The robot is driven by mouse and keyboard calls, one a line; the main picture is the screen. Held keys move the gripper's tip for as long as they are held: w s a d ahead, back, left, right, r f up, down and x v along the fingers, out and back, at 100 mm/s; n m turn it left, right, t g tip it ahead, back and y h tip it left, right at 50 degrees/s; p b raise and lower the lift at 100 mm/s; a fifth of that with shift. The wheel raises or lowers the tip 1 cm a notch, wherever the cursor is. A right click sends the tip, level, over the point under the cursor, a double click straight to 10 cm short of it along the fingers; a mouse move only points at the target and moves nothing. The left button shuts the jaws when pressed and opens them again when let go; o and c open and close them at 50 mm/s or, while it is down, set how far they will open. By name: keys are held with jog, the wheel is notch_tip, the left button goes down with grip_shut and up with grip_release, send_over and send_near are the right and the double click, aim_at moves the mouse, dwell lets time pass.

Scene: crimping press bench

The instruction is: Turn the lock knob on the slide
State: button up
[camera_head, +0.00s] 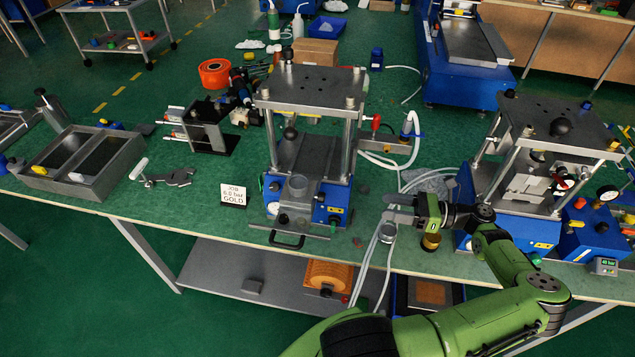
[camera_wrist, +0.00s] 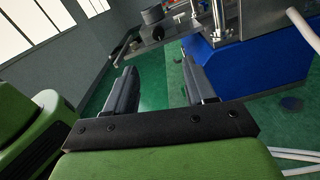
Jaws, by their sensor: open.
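The middle press (camera_head: 310,150) has a slide (camera_head: 290,232) reaching out at its front, with a dark bar handle (camera_head: 287,240) on its front edge. A small round knob (camera_head: 283,218) sits on the slide by a grey cup (camera_head: 297,187); I take it as the lock knob, but it is small and unclear. In the wrist view the slide end shows at the top with the cup (camera_wrist: 152,15) and a small knob-like part (camera_wrist: 157,33) beyond my fingers. My gripper (camera_head: 388,207) is open and empty, right of the press, pointing left, apart from the slide.
A second press (camera_head: 545,160) stands at the right. A sign (camera_head: 233,194) stands left of the middle press. White hoses (camera_head: 405,155) run between the presses, and a brass-coloured cup (camera_head: 431,241) is beside my gripper.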

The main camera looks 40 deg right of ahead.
aim_at(321, 198)
jog(key=x, duration=1.5)
jog(key=shift+s+a, duration=0.15)
jog(key=shift+a, duration=0.1)
jog(key=shift+c, duration=0.2)
grip_shut()
